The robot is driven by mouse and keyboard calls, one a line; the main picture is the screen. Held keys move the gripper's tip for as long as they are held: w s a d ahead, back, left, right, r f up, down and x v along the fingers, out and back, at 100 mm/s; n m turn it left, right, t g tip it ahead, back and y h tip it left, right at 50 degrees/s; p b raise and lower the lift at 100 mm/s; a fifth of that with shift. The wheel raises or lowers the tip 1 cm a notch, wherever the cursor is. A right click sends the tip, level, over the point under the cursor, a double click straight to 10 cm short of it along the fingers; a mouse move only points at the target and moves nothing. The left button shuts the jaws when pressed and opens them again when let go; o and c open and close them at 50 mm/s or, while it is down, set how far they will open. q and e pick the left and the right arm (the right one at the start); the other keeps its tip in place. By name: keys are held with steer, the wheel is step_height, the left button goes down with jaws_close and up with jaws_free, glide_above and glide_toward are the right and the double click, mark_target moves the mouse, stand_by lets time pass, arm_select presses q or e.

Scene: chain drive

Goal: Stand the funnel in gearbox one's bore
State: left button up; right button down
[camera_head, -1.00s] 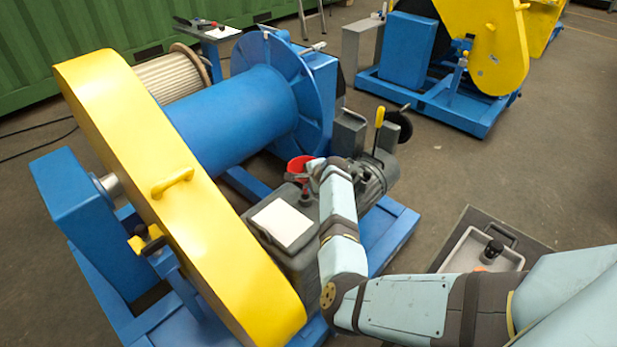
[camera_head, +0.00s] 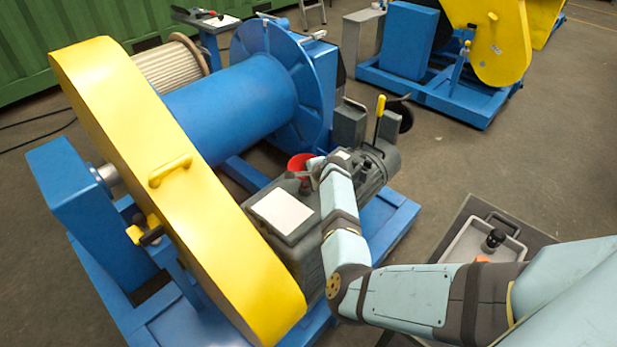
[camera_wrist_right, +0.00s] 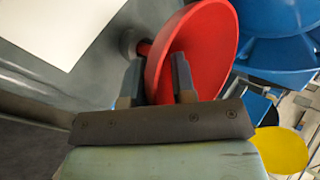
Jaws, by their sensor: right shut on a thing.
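The red funnel (camera_head: 300,161) is held over the top of the grey gearbox (camera_head: 262,200) of the near winch. My right gripper (camera_head: 311,174) is shut on it. In the right wrist view the funnel (camera_wrist_right: 205,50) sits between the two fingers of the right gripper (camera_wrist_right: 155,82). Its spout points to a round dark collar (camera_wrist_right: 131,42) on the gearbox top. I cannot tell whether the spout is inside the bore or just above it. My left gripper is not in view.
A white sheet (camera_head: 281,213) lies on the gearbox top beside the funnel. The yellow chain guard (camera_head: 150,170) and blue drum (camera_head: 235,105) stand to the left. The motor with a yellow-handled lever (camera_head: 380,118) is behind. A grey tray (camera_head: 462,249) lies at lower right.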

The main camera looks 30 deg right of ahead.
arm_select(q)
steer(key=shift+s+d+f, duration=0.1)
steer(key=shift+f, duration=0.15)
arm_select(e)
steer(key=shift+f, duration=0.3)
steer(key=c, duration=0.9)
jaws_free()
steer(key=shift+o, duration=0.2)
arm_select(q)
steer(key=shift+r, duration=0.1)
arm_select(e)
steer(key=shift+r, duration=0.1)
steer(key=shift+s+d+r+p, duration=0.1)
steer(key=shift+s+r+p, duration=0.35)
steer(key=shift+p, duration=0.45)
steer(key=p+v, duration=0.2)
steer(key=shift+p, duration=0.3)
arm_select(q)
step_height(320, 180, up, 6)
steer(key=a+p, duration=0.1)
steer(key=p, duration=0.4)
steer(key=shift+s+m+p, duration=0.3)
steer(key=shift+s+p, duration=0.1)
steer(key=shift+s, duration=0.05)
arm_select(e)
steer(key=shift+v, duration=2.3)
